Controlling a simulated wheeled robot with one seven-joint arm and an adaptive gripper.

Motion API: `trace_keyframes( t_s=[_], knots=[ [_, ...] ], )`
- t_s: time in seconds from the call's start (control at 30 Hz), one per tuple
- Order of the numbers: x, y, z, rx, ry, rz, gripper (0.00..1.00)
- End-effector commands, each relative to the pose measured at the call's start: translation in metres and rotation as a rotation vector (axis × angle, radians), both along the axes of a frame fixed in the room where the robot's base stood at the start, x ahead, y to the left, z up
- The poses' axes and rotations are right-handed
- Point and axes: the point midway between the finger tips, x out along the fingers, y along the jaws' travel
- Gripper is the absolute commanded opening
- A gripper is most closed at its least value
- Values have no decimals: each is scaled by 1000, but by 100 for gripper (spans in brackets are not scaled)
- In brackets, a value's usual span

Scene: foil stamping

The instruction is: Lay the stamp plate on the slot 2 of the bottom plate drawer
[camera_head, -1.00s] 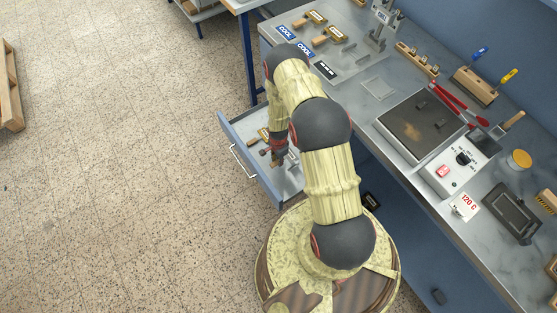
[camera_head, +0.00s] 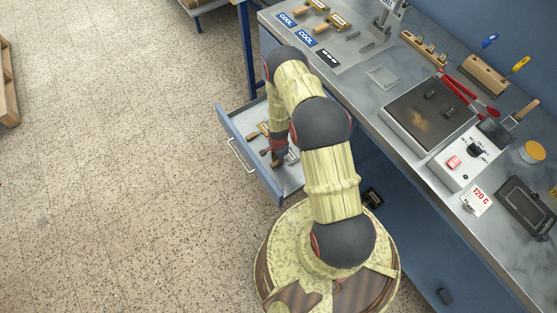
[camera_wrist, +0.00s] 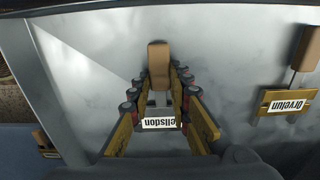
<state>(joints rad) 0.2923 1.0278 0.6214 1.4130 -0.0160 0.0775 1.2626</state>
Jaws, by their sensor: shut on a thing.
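My gripper (camera_wrist: 160,82) is shut on the stamp plate's brown wooden handle (camera_wrist: 158,56). The plate's white label (camera_wrist: 158,123) reads "ellisdon", partly cut off by my fingers. In the head view my gripper (camera_head: 279,158) is inside the open plate drawer (camera_head: 225,128), and the held plate is mostly hidden. I cannot tell whether the held plate touches the floor, and no slot numbers are readable.
The drawer's side wall (camera_wrist: 62,95) runs along the left of the wrist view. The workbench (camera_head: 375,110) above carries a hot plate (camera_head: 428,112) and a control box (camera_head: 465,160). More stamp plates (camera_head: 312,7) lie at its far end.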

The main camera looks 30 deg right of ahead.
Motion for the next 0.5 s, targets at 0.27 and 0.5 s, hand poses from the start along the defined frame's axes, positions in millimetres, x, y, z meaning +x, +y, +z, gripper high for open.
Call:
trace_keyframes(
  t_s=[0.27,0.5],
  knots=[
    [1,0,1,-1,-2,0,21],
    [1,0,1,0,-1,0,35]
  ],
)
